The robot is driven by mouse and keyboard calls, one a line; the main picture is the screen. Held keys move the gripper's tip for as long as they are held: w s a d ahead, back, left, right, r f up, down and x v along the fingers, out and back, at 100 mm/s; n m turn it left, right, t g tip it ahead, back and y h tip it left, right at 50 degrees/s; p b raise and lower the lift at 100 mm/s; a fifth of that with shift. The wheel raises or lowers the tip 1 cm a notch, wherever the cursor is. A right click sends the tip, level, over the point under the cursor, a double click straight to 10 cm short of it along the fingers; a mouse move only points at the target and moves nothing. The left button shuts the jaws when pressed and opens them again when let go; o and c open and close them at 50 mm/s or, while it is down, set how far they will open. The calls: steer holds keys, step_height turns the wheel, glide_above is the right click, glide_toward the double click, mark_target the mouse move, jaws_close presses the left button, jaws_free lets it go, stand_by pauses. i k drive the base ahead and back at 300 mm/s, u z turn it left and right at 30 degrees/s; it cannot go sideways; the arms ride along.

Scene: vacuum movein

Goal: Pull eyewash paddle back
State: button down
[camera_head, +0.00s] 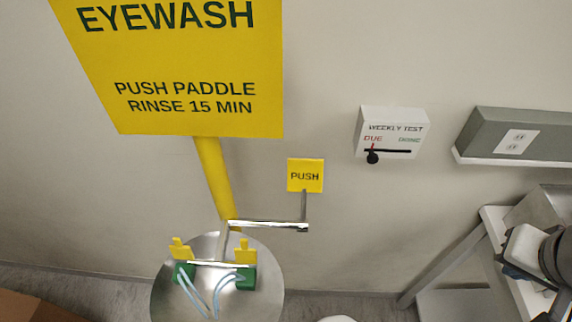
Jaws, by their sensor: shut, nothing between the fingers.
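The eyewash paddle (305,175) is a yellow square plate marked PUSH. It stands upright on a thin metal rod (303,207), which joins a horizontal metal bar (268,224) running to the yellow post (213,180). The eyewash bowl (265,300) is a round metal basin below. Two green spray heads (184,273) (246,279) with raised yellow covers sit over it, and pale blue water streams arc from them into the bowl. My gripper's fingers are not in view; only part of what looks like my arm shows at the right edge, well apart from the paddle.
A large yellow EYEWASH sign (185,65) tops the post. A WEEKLY TEST box (393,133) is on the wall, its slider at DUE. A grey wall unit with an outlet (520,137) and a metal-topped stand (490,225) are at right. The wall around the paddle is clear.

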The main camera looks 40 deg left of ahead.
mark_target(304, 175)
steer(key=u, duration=0.65)
steer(key=k, duration=0.55)
steer(key=z, duration=0.05)
steer(key=i, duration=0.55)
steer(key=u, duration=0.15)
